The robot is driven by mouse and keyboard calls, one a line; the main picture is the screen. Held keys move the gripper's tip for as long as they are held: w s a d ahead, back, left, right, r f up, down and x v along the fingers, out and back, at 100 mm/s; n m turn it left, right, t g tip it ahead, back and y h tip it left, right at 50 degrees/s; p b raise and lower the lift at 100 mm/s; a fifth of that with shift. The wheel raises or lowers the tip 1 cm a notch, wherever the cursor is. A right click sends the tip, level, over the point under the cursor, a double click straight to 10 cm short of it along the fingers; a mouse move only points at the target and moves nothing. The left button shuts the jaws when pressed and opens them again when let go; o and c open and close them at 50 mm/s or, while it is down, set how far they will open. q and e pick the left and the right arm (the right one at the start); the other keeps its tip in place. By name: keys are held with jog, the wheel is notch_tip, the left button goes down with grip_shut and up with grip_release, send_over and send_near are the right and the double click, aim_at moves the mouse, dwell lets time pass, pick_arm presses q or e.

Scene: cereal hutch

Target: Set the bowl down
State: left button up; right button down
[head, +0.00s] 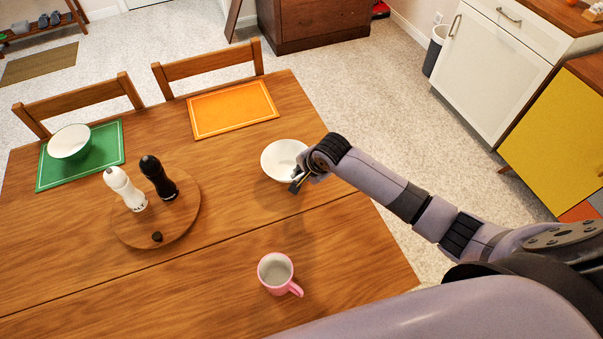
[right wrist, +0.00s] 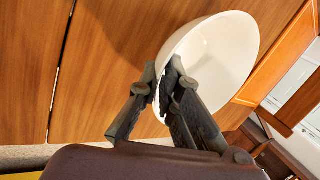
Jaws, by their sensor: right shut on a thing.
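A white bowl (head: 283,158) is over the right part of the wooden table (head: 230,225). My right gripper (head: 296,180) is shut on the bowl's near rim. In the right wrist view the bowl (right wrist: 222,58) fills the upper middle, and the gripper (right wrist: 166,85) has a finger on each side of its wall. A dark shadow lies on the wood beside the bowl, which looks held above the table; the exact gap is hard to tell. My left gripper is not in view.
A second white bowl (head: 69,142) sits on a green placemat (head: 108,140). An orange placemat (head: 232,108) lies empty. White (head: 124,188) and black (head: 158,177) shakers stand on a round board (head: 190,205). A pink mug (head: 275,272) stands near the front. Two chairs line the far side.

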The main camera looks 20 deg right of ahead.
jog(key=c, duration=2.2)
grip_release()
jog(key=shift+f, duration=0.1)
jog(key=o, duration=0.4)
jog(key=v, duration=1.2)
